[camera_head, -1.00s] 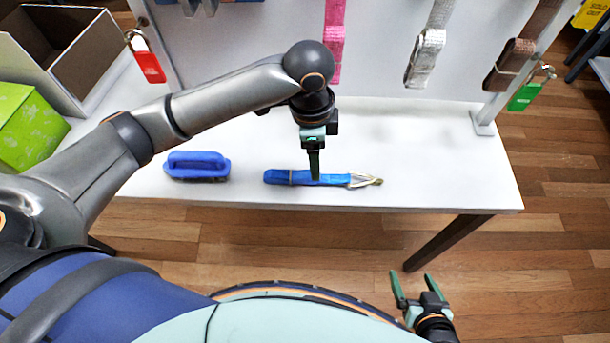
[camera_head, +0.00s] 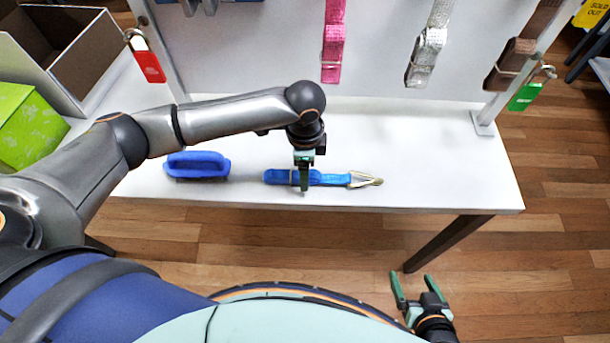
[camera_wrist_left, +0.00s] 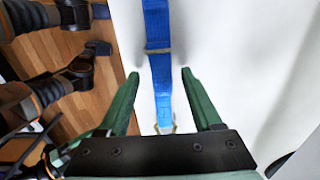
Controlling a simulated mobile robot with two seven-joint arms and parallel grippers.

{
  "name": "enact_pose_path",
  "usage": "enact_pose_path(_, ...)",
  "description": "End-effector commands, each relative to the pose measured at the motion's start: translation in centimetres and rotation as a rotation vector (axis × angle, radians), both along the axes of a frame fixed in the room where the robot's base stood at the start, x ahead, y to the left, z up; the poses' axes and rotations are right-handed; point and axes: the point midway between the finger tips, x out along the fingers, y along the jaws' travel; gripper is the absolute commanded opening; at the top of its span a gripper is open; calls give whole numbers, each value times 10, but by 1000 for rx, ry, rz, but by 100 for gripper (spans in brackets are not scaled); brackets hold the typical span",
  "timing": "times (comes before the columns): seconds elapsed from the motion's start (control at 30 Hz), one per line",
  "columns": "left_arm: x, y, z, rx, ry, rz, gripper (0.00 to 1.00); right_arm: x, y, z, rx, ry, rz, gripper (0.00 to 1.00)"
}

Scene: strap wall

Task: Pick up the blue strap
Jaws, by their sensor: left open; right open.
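The blue strap (camera_head: 330,179) lies folded flat on the white table, with a pale buckle end pointing right in the head view. My left gripper (camera_head: 304,186) is above the strap's left half, pointing down. In the left wrist view the blue strap (camera_wrist_left: 160,75) runs between the two open fingers of my left gripper (camera_wrist_left: 159,72), apart from both. The gap in height to the strap is hard to judge. My right gripper (camera_head: 412,281) is open and empty, off the table's front edge at the lower right.
A blue brush-like block (camera_head: 197,165) lies left of the strap on the white table (camera_head: 440,180). Behind stands a panel with hanging pink (camera_head: 333,50), silver (camera_head: 427,55) and brown (camera_head: 513,60) straps. Red (camera_head: 150,66) and green (camera_head: 526,95) padlocks hang at its sides.

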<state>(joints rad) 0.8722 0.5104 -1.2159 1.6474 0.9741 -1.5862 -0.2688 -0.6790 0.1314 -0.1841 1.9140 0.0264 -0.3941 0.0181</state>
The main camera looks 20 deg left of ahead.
Motion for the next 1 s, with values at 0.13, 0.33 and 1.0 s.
enact_pose_path(0.13, 0, 0, -17, 1, 1, 0, 66, 0, 0, -1, 0, 0, 0, 88)
enact_pose_path(0.33, 0, 0, -21, 0, -1, -1, 66, 0, 0, -1, 0, 0, 0, 88)
enact_pose_path(1.0, 0, 0, -20, -1, -1, -1, 0, 0, 0, -1, 0, 0, 0, 88)
